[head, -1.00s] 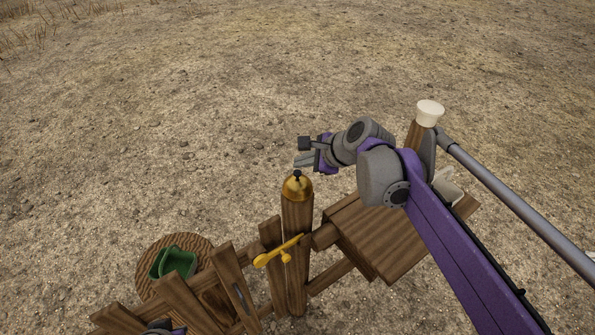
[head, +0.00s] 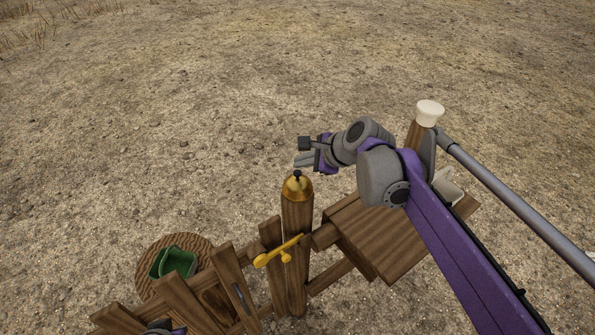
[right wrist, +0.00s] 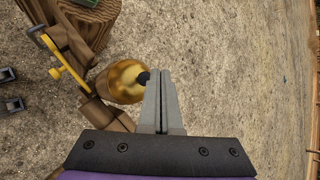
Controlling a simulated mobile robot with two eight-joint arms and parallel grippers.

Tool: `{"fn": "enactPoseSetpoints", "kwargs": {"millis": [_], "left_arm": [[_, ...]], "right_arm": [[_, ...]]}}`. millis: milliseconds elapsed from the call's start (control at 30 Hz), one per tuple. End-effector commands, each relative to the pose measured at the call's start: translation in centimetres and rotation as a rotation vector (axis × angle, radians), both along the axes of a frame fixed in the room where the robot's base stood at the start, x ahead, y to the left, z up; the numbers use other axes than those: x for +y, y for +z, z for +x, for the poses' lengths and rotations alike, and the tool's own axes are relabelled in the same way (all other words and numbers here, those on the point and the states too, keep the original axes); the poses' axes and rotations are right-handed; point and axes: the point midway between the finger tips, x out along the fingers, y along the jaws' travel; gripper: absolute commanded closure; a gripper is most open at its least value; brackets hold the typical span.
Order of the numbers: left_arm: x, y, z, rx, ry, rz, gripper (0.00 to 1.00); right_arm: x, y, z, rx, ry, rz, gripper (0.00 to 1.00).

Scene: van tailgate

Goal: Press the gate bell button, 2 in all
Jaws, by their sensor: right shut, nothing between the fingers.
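The gate bell is a brass dome (head: 298,188) on top of a wooden post, with a small dark button (head: 297,174) at its crown. In the right wrist view the brass dome (right wrist: 117,82) lies just left of the fingers, and the dark button (right wrist: 143,78) shows right beside the fingertips. My right gripper (head: 299,161) is shut and empty, just above the button; whether it touches cannot be told. It also shows in the right wrist view (right wrist: 160,75). A small part of my left arm (head: 160,327) shows at the bottom edge; its fingers are not clear in the head view.
A yellow latch handle (head: 278,252) sits on the gate beside the post. A wooden shelf (head: 385,238) is right of it, near a post with a white cap (head: 430,112). A green container (head: 176,262) stands on a round wooden stump (head: 150,244). Open ground lies beyond.

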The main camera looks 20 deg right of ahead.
Motion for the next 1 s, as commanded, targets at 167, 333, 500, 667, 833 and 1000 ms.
{"fn": "enactPoseSetpoints", "kwargs": {"millis": [167, 333, 500, 667, 833, 1000], "left_arm": [[0.0, -0.1, 0.0, 0.001, 0.000, 0.000, 1.00], [0.0, -0.5, -0.1, 0.003, 0.000, 0.000, 1.00], [0.0, -0.5, -0.1, 0.003, 0.000, 0.000, 1.00], [0.0, -0.5, -0.1, 0.002, 0.000, 0.000, 1.00], [0.0, -0.6, -0.2, 0.003, 0.000, 0.000, 1.00], [0.0, -0.7, -0.2, 0.004, 0.000, 0.000, 1.00]], "right_arm": [[0.0, -0.2, 0.0, 0.000, 0.000, 0.000, 1.00], [0.0, -0.8, 0.0, 0.000, 0.000, 0.000, 1.00], [0.0, -0.9, 0.0, 0.000, 0.000, 0.000, 1.00], [0.0, -0.9, 0.0, 0.000, 0.000, 0.000, 1.00], [0.0, -1.0, 0.0, 0.000, 0.000, 0.000, 1.00], [0.0, -1.2, 0.0, 0.000, 0.000, 0.000, 1.00]]}}
